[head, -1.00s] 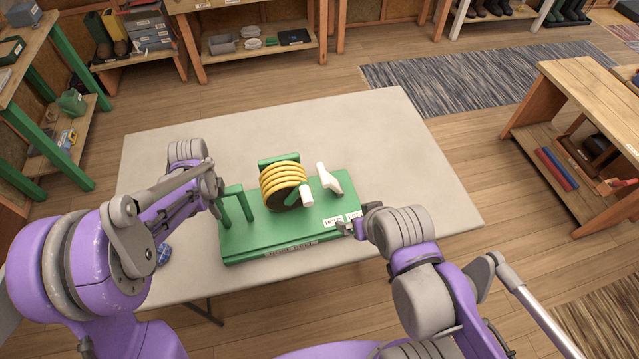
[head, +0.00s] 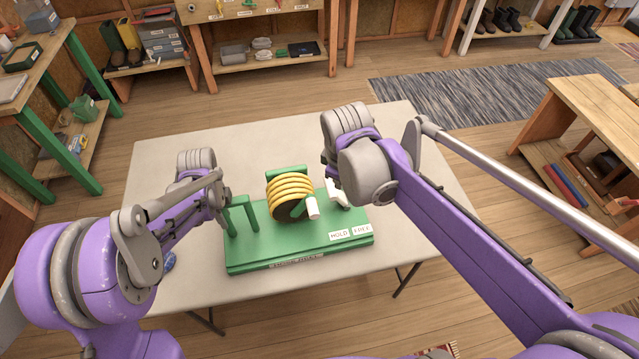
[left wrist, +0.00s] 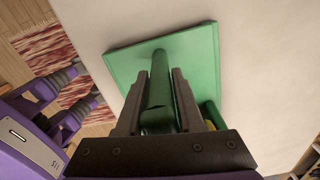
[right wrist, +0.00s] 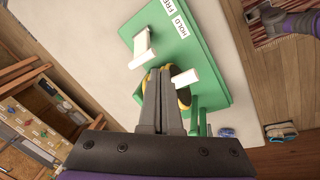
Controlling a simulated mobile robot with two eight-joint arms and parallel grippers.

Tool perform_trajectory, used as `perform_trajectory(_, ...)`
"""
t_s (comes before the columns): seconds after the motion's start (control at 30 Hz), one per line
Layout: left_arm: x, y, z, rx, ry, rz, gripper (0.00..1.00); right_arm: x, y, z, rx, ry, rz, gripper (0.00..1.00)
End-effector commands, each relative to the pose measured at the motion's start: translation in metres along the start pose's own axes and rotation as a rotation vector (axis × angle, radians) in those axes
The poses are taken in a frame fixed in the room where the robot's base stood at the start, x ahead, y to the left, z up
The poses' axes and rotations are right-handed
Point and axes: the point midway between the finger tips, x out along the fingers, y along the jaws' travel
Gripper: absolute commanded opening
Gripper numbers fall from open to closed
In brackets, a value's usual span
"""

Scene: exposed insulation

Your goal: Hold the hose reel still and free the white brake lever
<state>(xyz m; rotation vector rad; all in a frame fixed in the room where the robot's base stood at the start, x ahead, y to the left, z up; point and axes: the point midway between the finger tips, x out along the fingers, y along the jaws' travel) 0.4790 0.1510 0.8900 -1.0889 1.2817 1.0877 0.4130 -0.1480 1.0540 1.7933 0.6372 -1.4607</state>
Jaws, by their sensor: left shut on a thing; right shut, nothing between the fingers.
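The hose reel, with yellow hose coils (head: 290,193), stands on a green base (head: 275,258). A white crank handle (head: 313,208) sticks out from the reel's front and shows in the right wrist view (right wrist: 188,78). The white brake lever (head: 342,194) is right of the reel, partly behind my right wrist; it is clear in the right wrist view (right wrist: 143,48). My left gripper (left wrist: 160,72) is shut on the green bar (left wrist: 157,108) at the base's left end. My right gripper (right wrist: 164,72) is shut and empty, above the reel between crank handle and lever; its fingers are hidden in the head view.
Labels HOLD (head: 339,235) and FREE (head: 361,230) are on the base's front right. The base stands on a pale table (head: 240,150) with clear surface behind it. Shelves and a wooden bench (head: 590,115) stand beyond the table.

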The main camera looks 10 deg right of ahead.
Motion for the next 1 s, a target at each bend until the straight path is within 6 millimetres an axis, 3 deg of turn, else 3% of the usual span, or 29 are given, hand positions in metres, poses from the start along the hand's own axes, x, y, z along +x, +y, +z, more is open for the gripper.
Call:
perform_trajectory(0.3,0.002,0.001,-0.001,0.003,0.0,0.001,0.0,0.039,0.031,-0.063,-0.467,-0.128,-0.11,0.0)
perform_trajectory(0.5,0.002,0.001,0.0,0.003,0.0,0.001,0.0,0.059,0.037,-0.085,-0.65,-0.171,-0.167,0.0)
perform_trajectory(0.77,0.002,0.0,0.0,0.003,-0.001,0.0,0.0,0.077,0.038,-0.089,-0.714,-0.184,-0.189,0.0)
perform_trajectory(1.0,0.002,0.0,0.0,0.003,-0.001,0.0,0.0,0.117,0.033,-0.079,-0.712,-0.183,-0.188,0.0)
